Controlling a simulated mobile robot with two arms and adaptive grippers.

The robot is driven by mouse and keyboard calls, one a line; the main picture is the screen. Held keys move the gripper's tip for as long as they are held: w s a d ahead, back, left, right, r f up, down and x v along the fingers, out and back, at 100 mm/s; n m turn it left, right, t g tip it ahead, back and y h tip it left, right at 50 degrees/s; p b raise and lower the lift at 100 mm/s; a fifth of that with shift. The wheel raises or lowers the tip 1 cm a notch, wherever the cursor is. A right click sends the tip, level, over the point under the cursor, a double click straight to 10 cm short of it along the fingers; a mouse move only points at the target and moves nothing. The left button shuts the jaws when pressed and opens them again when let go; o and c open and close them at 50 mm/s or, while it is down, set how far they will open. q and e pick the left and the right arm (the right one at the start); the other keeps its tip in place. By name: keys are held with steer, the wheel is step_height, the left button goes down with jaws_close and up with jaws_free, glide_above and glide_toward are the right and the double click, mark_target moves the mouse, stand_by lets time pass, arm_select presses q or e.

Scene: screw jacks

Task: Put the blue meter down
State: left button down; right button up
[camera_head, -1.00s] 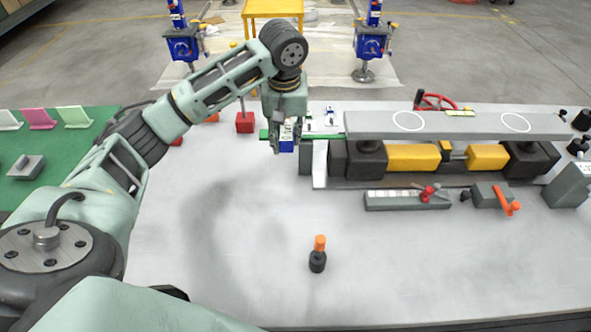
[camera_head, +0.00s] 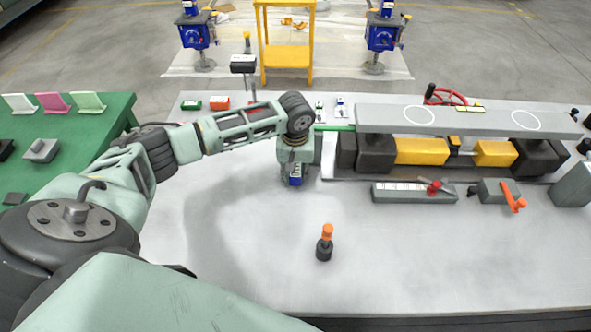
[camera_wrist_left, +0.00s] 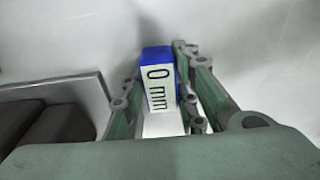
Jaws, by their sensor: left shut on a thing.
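The blue meter (camera_head: 295,176) is a small blue block with a white face. In the left wrist view the blue meter (camera_wrist_left: 160,82) shows "0 mm" on that face. My left gripper (camera_head: 294,182) is shut on it and points down over the grey table (camera_head: 250,250), left of the long grey beam. In the left wrist view the fingers of my left gripper (camera_wrist_left: 160,105) are on both sides of the meter. I cannot tell whether the meter's underside touches the table. My right gripper is not in view.
The grey beam (camera_head: 465,120) with yellow blocks (camera_head: 422,151) stands to the right. An orange-topped black piece (camera_head: 325,243) stands in front. A grey bar (camera_head: 414,193) with a red knob lies at right. The table's front left is clear.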

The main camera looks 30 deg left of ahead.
arm_select(q)
steer(key=c, duration=1.4)
jaws_free()
steer(key=shift+f, duration=0.1)
